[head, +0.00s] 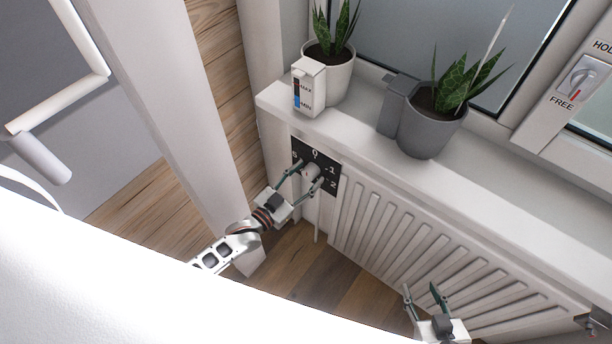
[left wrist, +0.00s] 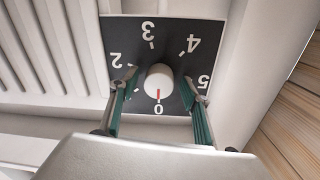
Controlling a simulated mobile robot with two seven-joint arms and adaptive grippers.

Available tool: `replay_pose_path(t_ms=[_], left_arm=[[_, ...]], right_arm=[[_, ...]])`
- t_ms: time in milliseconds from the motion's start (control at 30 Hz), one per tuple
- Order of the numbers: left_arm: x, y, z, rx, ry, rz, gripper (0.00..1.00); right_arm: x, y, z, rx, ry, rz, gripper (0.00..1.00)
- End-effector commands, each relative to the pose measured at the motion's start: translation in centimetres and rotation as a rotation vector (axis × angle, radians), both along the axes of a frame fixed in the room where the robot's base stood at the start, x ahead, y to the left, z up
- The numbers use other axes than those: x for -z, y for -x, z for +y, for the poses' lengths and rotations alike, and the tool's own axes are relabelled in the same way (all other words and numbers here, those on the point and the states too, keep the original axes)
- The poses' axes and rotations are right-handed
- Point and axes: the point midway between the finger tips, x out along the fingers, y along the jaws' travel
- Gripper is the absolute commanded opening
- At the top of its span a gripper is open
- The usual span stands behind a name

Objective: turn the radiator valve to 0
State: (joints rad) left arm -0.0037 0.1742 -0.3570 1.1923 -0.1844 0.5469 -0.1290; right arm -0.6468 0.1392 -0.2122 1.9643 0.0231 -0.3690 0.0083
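The radiator valve is a round white knob (left wrist: 157,80) in front of a dark dial plate (left wrist: 206,40) with white numbers. In the left wrist view its red mark points at the 0, at the bottom of the picture. The plate also shows in the head view (head: 331,170), at the radiator's left end. My left gripper (head: 308,178) is at the knob, with one finger on each side. In the left wrist view its fingers (left wrist: 158,78) stand apart, with a gap visible on the left; contact on the right is unclear. My right gripper (head: 421,294) is open and empty.
A ribbed white radiator (head: 420,240) runs under the windowsill (head: 490,165). On the sill stand a white-potted plant (head: 335,76), a grey-potted plant (head: 428,130) and a small MAX/MIN box (head: 309,88). A window handle (head: 578,78) is at the right.

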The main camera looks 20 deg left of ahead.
Motion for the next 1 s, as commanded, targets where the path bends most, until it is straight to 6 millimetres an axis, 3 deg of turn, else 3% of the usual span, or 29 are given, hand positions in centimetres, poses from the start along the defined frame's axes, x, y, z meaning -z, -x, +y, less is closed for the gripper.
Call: replay_pose_path(t_ms=[433, 800, 1000], left_arm=[[0.1, 1.0, 0.4, 0.001, -0.003, 0.001, 0.47], [0.1, 7.6, 3.1, 0.000, -0.002, 0.003, 0.47], [0.0, 10.2, 4.1, 0.001, -0.002, 0.002, 0.47]], right_arm=[[0.0, 0.0, -0.1, 0.000, 0.003, 0.001, 0.40], [0.0, 0.0, -0.1, 0.000, 0.001, 0.000, 0.40], [-0.1, 0.0, 0.0, 0.000, 0.001, -0.001, 0.40]])
